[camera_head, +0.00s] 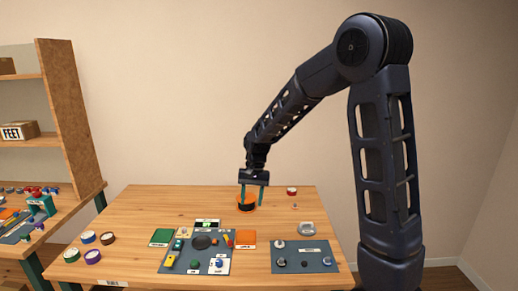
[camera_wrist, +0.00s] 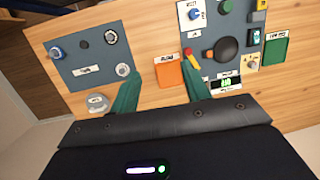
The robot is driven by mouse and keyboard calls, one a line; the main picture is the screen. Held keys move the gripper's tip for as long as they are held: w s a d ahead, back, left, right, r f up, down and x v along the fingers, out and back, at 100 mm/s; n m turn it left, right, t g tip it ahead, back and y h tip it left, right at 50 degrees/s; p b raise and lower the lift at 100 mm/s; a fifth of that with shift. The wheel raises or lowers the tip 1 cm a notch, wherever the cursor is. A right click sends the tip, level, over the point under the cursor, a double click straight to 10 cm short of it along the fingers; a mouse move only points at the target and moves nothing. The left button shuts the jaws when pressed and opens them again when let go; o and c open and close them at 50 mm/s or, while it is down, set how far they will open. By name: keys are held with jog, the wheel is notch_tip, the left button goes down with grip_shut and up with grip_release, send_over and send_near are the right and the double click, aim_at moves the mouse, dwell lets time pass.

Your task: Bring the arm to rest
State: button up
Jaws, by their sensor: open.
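My gripper (camera_head: 252,197) hangs from my outstretched arm over the far half of the wooden table (camera_head: 140,195), fingers pointing down. In the wrist view its two teal fingers (camera_wrist: 160,72) stand apart with nothing seen held between them. An orange and black round object (camera_head: 246,207) shows right at the fingertips in the head view. I cannot tell whether the fingers touch it, and I do not make it out in the wrist view.
Two grey panels with knobs and buttons, left (camera_head: 183,263) and right (camera_head: 318,268), lie on the near half. A green square (camera_head: 160,237), an orange square (camera_head: 246,238), a clear round dish (camera_head: 307,228) and several tape rolls (camera_head: 88,237) lie around them. A shelf (camera_head: 70,110) stands left.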

jog(key=s+d+r+t, duration=0.25)
jog(key=d+r, duration=0.35)
jog(key=d, duration=0.3)
jog(key=s+d+r+t, duration=0.1)
jog(key=s+d+r, duration=0.2)
jog(key=d+r, duration=0.45)
jog(key=s+d+r+t+h, duration=0.1)
jog(key=s+d+t, duration=0.2)
jog(key=s+d, duration=0.9)
jog(key=shift+s+d+r, duration=0.2)
jog(key=shift+d+r, duration=0.2)
jog(key=shift+d, duration=0.8)
jog(key=shift+t, duration=0.25)
jog(key=shift+c, duration=0.2)
